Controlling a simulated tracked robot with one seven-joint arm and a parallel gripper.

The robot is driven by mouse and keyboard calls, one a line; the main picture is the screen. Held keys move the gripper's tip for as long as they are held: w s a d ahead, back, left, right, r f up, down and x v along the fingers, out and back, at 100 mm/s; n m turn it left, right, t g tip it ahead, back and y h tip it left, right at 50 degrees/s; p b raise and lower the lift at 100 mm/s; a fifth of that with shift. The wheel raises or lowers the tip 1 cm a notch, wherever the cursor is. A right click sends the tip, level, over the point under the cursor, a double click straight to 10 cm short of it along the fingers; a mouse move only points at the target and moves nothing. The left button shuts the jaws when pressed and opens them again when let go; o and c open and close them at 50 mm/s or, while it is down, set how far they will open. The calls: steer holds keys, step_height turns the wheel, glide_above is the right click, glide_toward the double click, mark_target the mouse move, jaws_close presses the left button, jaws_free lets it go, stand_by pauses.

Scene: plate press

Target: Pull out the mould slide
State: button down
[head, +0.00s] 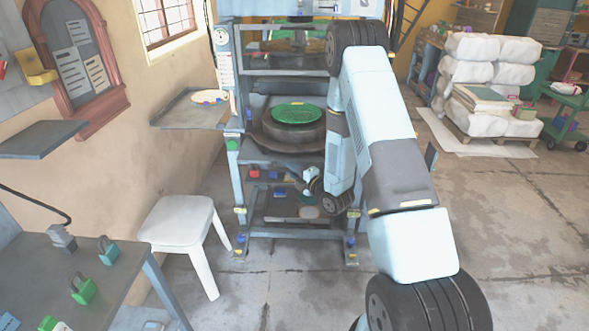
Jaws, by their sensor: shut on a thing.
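The press (239,185) is a blue-grey frame in the middle of the head view. Its mould slide (270,136) is a dark round base at mid height, with a green round plate (297,113) on top. My gripper (309,174) is just below the front of the slide, at the end of my arm, which reaches down from the right. It is shut at the slide's front edge. The exact grip is small and partly hidden by my wrist. My arm covers the right side of the press.
A side shelf (185,112) with a pale disc juts out left of the press. A white stool (178,220) stands in front left. A bench (75,290) with several padlocks is at lower left. White sacks (470,75) are stacked at back right. The floor at right is clear.

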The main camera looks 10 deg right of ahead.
steer(key=shift+s+d+f, duration=0.15)
steer(key=shift+f, duration=0.1)
steer(key=c, duration=1.4)
jaws_free()
steer(key=shift+r, duration=0.1)
steer(key=v, duration=1.3)
steer(key=shift+s, duration=0.2)
steer(key=shift+d, duration=0.1)
